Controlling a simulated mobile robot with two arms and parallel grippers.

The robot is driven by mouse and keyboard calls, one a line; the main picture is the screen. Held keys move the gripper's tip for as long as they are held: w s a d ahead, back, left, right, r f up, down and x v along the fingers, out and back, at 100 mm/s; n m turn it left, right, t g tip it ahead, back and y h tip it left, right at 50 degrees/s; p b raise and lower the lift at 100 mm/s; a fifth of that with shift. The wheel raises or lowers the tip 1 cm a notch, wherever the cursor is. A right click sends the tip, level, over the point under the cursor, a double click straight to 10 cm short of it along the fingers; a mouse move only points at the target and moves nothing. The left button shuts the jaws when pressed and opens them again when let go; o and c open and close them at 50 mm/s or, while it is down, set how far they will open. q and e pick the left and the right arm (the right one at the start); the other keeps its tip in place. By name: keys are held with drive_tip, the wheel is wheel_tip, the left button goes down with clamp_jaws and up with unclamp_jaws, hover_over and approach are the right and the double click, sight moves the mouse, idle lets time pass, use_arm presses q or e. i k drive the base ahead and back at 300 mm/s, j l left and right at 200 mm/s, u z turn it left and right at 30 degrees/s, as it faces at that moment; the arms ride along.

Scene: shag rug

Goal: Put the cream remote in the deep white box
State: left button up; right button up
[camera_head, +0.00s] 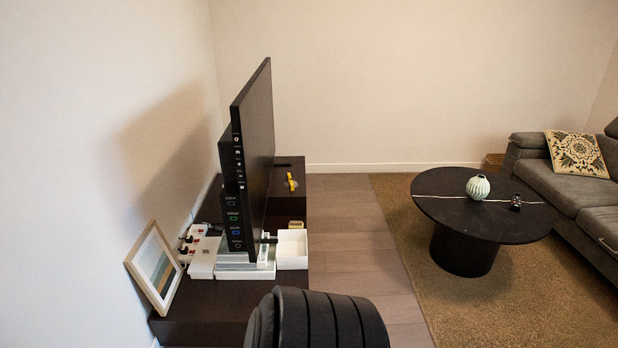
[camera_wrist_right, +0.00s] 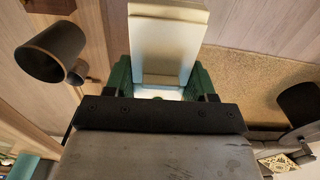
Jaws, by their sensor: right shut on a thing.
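The deep white box (camera_head: 292,262) stands open-topped at the right edge of the dark TV cabinet, beside the television's foot, in the head view. My right gripper (camera_wrist_right: 160,86) shows in the right wrist view, its green fingers shut on a flat cream slab, the cream remote (camera_wrist_right: 165,45). The remote sticks out past the fingers, and its held end is partly hidden. The right gripper and the remote do not show in the head view. My left gripper is in neither view.
The large television (camera_head: 256,150) rises right beside the box. A white power strip and small white boxes (camera_head: 203,262), a framed picture (camera_head: 156,266) and a yellow item (camera_head: 291,182) are on the cabinet (camera_head: 215,308). A round black table (camera_head: 450,205) stands on the rug; the wooden floor between is clear.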

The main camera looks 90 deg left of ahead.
sight(292, 254)
drive_tip(key=j+u, duration=0.1)
drive_tip(key=u, duration=1.6)
drive_tip(key=i+u, duration=0.15)
drive_tip(key=u, duration=0.25)
drive_tip(key=i+u, duration=0.1)
drive_tip(key=u, duration=0.35)
drive_tip(key=i+u, duration=0.15)
drive_tip(key=u, duration=0.25)
drive_tip(key=i+l+u, duration=0.1)
drive_tip(key=u, duration=0.35)
drive_tip(key=i+l+u, duration=0.3)
drive_tip(key=l+u, duration=0.3)
drive_tip(key=i+l+u, duration=0.25)
drive_tip(key=l+u, duration=0.3)
drive_tip(key=i+l+u, duration=0.1)
drive_tip(key=l+u, duration=0.2)
drive_tip(key=l, duration=0.95)
drive_tip(key=i+l, duration=0.15)
drive_tip(key=l, duration=0.55)
drive_tip(key=u, duration=0.05)
